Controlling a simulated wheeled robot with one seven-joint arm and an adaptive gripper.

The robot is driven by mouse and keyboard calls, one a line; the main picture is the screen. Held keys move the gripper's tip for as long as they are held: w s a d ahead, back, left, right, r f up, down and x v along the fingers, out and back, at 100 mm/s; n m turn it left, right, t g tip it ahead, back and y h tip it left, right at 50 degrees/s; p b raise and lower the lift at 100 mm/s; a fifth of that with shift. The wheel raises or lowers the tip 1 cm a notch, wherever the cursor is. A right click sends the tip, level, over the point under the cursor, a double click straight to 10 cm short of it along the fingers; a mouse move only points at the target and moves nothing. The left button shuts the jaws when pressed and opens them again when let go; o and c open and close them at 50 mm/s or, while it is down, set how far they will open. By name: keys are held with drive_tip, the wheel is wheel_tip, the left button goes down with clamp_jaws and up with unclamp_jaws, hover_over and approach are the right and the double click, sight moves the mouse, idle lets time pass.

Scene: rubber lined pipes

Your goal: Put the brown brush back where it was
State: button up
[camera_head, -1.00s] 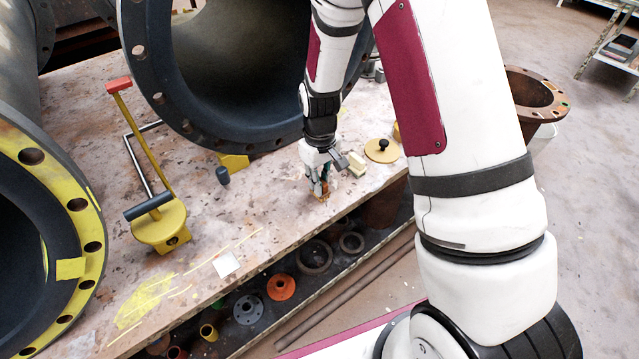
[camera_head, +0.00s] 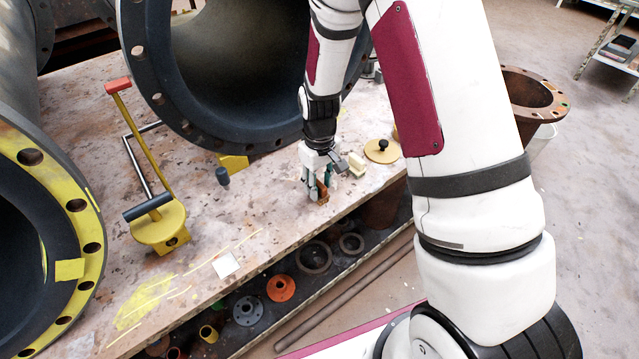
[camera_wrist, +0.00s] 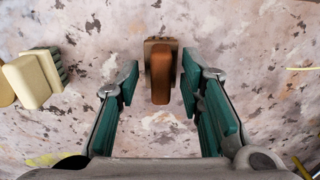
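The brown brush (camera_head: 322,194) is at the bench's front edge in the head view, below my gripper (camera_head: 314,192). In the wrist view the brown brush (camera_wrist: 160,76) sits at the top centre, with a rounded brown handle over a wider block. My gripper (camera_wrist: 159,90) is open there. Its green-padded fingers are to the left and right of the brush, with a visible gap on each side. Whether the brush rests fully on the bench is hard to tell.
A cream block (camera_head: 357,163) and a yellow disc with a black knob (camera_head: 382,151) are right of my gripper. A yellow long-handled tool (camera_head: 158,222) lies left. The large flanged pipe (camera_head: 150,75) stands behind. Bench (camera_head: 215,235) space between tool and gripper is mostly clear.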

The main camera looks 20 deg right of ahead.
sight(320, 184)
drive_tip(key=s+r+m+p, duration=0.1)
drive_tip(key=s+r, duration=0.2)
drive_tip(key=r, duration=0.8)
drive_tip(key=s+r+p, duration=0.1)
drive_tip(key=s+r, duration=0.2)
drive_tip(key=r, duration=0.8)
drive_tip(key=s+r+m, duration=0.1)
drive_tip(key=s+r, duration=0.3)
drive_tip(key=s, duration=0.9)
drive_tip(key=s+r+m+t, duration=0.1)
drive_tip(key=s+r, duration=0.4)
drive_tip(key=s, duration=0.8)
drive_tip(key=shift+s+r+m+t, duration=0.15)
drive_tip(key=shift+r+m+t, duration=0.05)
drive_tip(key=shift+m+t, duration=0.1)
